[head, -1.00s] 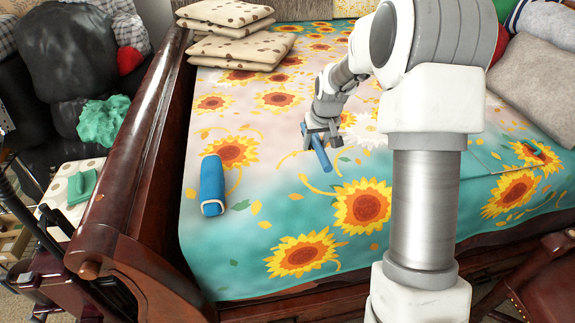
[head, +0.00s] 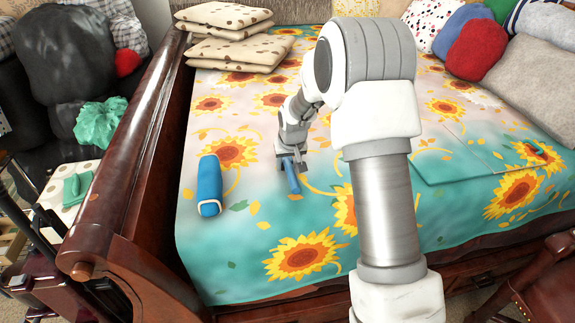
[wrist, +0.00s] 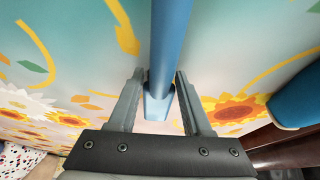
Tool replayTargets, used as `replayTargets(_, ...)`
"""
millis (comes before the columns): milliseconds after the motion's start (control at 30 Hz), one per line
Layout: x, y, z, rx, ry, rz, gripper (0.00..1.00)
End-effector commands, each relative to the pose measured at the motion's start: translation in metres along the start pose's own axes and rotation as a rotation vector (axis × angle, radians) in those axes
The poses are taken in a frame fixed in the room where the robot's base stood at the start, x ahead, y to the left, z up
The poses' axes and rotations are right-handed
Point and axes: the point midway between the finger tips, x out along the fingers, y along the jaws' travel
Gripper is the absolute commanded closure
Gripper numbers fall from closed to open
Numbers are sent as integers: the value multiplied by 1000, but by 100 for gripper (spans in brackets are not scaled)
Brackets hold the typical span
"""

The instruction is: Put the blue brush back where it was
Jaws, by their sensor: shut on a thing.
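The blue brush (head: 292,179) shows as a slim blue bar in my gripper (head: 288,160), over the middle of the sunflower bed cover. In the wrist view the brush (wrist: 170,40) runs from the top edge down between the two fingers of my gripper (wrist: 160,78), which is shut on it. Its far end is cut off by the top of the wrist view. I cannot tell whether the brush touches the cover.
A thick blue roll with a white rim (head: 209,185) lies on the bed left of my gripper. The dark wooden bed end (head: 130,160) rises at the left. Spotted cushions (head: 240,50) are stacked at the back left. A folder-like flat item (head: 455,160) lies right.

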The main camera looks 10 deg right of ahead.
Motion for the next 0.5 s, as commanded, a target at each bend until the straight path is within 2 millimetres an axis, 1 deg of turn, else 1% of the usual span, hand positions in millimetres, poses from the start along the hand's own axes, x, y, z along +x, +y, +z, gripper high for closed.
replayTargets(167, 4, 0, 1, 0, 1, 0, 100)
replayTargets(200, 4, 0, 1, -1, 0, 0, 47)
replayTargets(333, 3, 0, 1, -1, 0, 0, 24)
replayTargets(367, 3, 0, 1, -1, 0, 0, 21)
replayTargets(500, 3, 0, 1, -1, 0, 0, 21)
